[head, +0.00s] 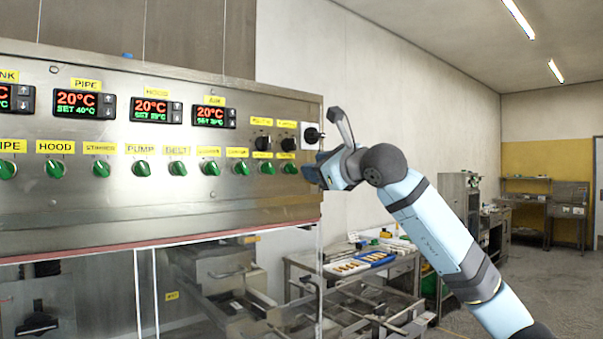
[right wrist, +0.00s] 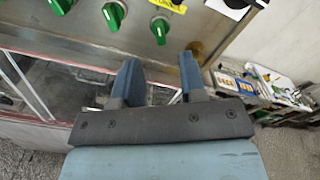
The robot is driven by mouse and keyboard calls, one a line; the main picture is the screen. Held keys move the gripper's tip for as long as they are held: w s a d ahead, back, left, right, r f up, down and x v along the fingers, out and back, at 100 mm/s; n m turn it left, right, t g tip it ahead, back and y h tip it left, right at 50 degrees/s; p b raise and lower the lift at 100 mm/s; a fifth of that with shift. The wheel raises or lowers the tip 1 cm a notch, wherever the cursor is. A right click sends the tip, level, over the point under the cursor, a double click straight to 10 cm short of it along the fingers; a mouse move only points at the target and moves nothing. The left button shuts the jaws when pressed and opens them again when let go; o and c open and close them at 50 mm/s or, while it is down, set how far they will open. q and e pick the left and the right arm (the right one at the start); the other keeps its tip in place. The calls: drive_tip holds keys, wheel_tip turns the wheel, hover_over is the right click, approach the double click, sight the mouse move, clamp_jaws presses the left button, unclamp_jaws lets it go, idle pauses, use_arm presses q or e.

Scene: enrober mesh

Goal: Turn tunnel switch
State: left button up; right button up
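A steel control panel (head: 120,200) carries a row of green knobs under yellow labels, among them PIPE, HOOD, PUMP and BELT. The labels towards the right end are too small to read, so I cannot tell which knob is the tunnel switch. The rightmost green knob (head: 290,168) sits just left of my right gripper (head: 312,174). In the right wrist view my right gripper (right wrist: 160,82) is open, with nothing between its fingers. Green knobs (right wrist: 160,28) show beyond its fingertips, apart from them. My left gripper is not in view.
Black knobs (head: 262,143) sit above the right-hand green knobs, with a larger black knob (head: 311,135) at the panel's right edge. Temperature displays (head: 84,104) are higher up. A steel table (head: 400,268) with trays stands behind my right arm. Clear panes hang below the panel.

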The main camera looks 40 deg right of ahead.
drive_tip(key=s+b, duration=0.1)
drive_tip(key=s, duration=0.5)
drive_tip(key=shift+s+d, duration=0.25)
drive_tip(key=shift+s, duration=0.05)
